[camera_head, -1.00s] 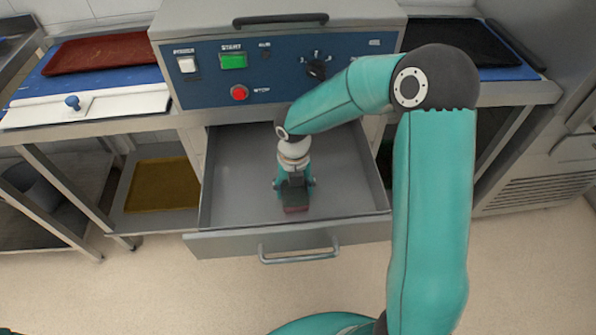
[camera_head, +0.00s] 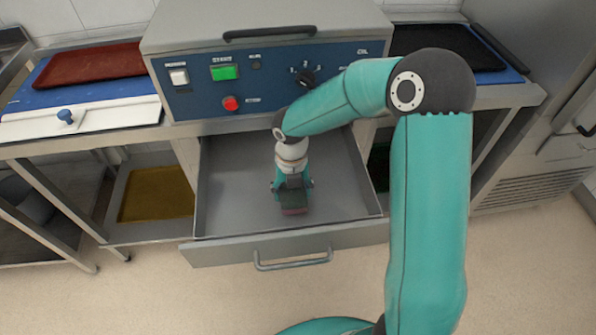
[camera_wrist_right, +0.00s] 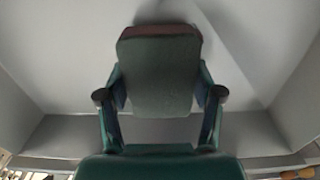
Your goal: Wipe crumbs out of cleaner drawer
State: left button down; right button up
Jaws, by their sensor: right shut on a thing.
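The cleaner drawer (camera_head: 340,215) is pulled open below the blue control panel, a grey open box with a bar handle on its front. My right gripper (camera_head: 293,190) reaches down inside it and is shut on a sponge (camera_head: 294,210) with a dark green body and a reddish-brown face. In the right wrist view the sponge (camera_wrist_right: 158,75) sits between the fingers of my right gripper (camera_wrist_right: 160,98), over the pale drawer floor. I cannot tell whether it touches the floor. No crumbs can be made out in either view. My left gripper is not in view.
The machine's panel (camera_head: 330,75) with switches and a knob stands above the drawer. A red tray (camera_head: 92,65) lies on the left table and a black tray (camera_head: 440,45) on the right. A yellow tray (camera_head: 158,195) is on the lower left shelf. Floor in front is clear.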

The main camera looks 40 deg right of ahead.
notch_tip(320, 180, up, 4)
jog(key=p, duration=0.3)
jog(key=shift+s+r, duration=0.1)
jog(key=shift+r+p, duration=0.8)
jog(key=shift+p, duration=0.2)
